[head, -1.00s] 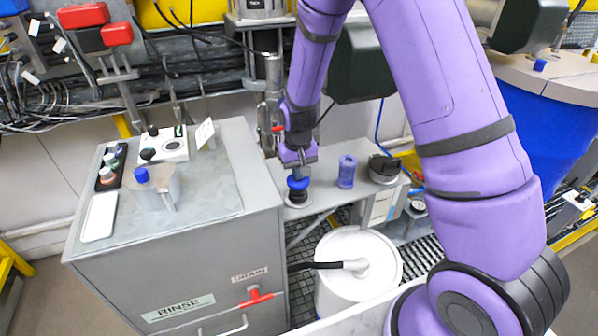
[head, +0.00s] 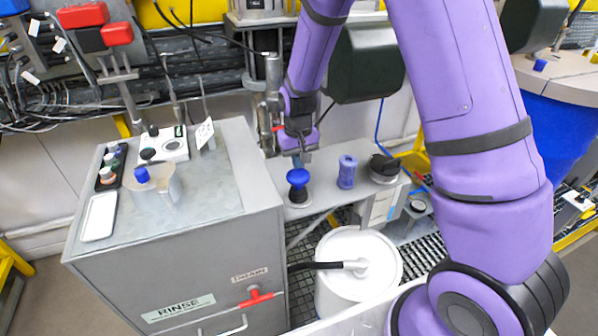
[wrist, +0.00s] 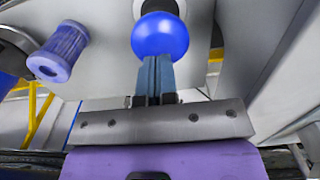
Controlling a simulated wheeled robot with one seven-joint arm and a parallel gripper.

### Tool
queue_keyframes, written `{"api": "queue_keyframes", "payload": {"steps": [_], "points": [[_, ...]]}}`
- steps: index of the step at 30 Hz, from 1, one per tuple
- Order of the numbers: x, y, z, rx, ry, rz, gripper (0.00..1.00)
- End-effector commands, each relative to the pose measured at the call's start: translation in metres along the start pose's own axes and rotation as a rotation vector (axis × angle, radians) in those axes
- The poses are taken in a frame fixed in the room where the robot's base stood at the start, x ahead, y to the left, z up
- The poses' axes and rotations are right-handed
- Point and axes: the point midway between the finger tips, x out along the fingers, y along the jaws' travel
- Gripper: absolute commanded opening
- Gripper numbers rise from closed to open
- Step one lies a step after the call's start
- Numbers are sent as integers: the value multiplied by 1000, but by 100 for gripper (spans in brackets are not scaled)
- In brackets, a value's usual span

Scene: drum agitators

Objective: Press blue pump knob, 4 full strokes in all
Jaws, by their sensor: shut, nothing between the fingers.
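The blue pump knob (head: 298,178) sits on a black base on the grey shelf, right of the rinse cabinet. In the wrist view the round blue knob (wrist: 160,36) is at the top middle, just beyond my fingertips. My gripper (head: 300,160) is shut and empty, pointing down just above and behind the knob in the head view. In the wrist view its closed fingers (wrist: 157,68) overlap the knob's near edge; I cannot tell from that view whether they touch it.
A blue-purple ribbed cylinder (head: 347,172) stands right of the knob, with a black-topped can (head: 384,168) beyond it. The rinse cabinet (head: 190,265) rises close on the left. A white lidded drum (head: 345,285) stands below in front.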

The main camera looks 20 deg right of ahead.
Motion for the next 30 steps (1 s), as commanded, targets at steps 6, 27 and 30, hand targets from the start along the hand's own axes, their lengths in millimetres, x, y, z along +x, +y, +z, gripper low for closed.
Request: {"api": "queue_keyframes", "payload": {"steps": [6, 27, 30], "points": [[0, 0, 0, 0, 0, 0, 0], [21, 0, 0, 1, -1, 0, 0], [25, 0, 0, 1, 0, 0, 0]]}}
